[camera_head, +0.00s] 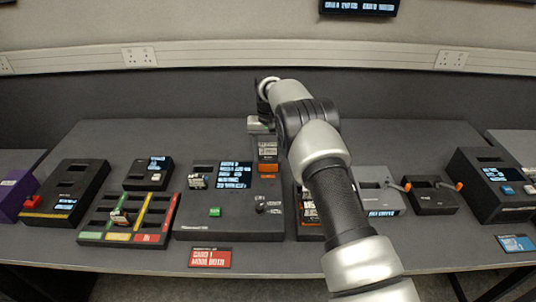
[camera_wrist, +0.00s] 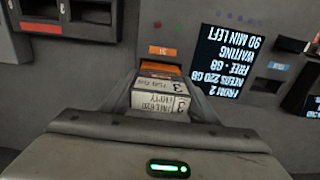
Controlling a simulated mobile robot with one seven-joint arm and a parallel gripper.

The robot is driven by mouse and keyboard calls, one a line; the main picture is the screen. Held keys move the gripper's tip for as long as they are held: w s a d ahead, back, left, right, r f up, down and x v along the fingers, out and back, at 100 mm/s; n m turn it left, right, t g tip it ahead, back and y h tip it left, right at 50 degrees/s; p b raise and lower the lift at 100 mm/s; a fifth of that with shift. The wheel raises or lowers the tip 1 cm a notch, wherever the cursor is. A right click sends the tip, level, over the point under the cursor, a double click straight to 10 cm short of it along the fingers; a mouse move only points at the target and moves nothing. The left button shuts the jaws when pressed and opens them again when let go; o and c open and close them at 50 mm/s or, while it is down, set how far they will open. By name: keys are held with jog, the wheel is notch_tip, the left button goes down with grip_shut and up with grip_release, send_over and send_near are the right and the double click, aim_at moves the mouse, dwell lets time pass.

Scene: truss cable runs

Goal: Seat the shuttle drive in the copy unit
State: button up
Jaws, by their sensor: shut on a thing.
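The shuttle drive (camera_wrist: 160,98) is a small block with white labels reading "3" and "EMPTY" and an orange end. My gripper (camera_wrist: 161,84) is shut on it, one finger at each side. In the head view my gripper (camera_head: 261,124) is over the back right of the copy unit (camera_head: 228,221), with the drive (camera_head: 267,154) below it. The copy unit is a wide black box with a lit text screen (camera_wrist: 223,62). The drive is by an orange tag on the unit's face; I cannot tell how far it sits in a slot. Another white-labelled drive (camera_head: 198,181) stands in the unit's left part.
A black rack (camera_head: 308,229) stands right of the unit, partly behind my arm. A sorting tray with coloured strips (camera_head: 129,219) stands left. A grey box (camera_head: 378,189) and a black box with orange-tipped levers (camera_head: 432,195) stand right. A red card (camera_head: 210,257) lies in front.

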aim_at(268, 144)
jog(key=shift+f, duration=0.15)
jog(key=shift+f+b, duration=0.25)
jog(key=shift+b, duration=0.1)
jog(key=shift+f+b, duration=0.9)
jog(key=shift+f, duration=0.3)
dwell(0.8)
dwell(0.3)
jog(key=o, duration=1.7)
jog(key=shift+r, duration=0.15)
jog(key=shift+r+p, duration=1.85)
jog(key=shift+r, duration=1.75)
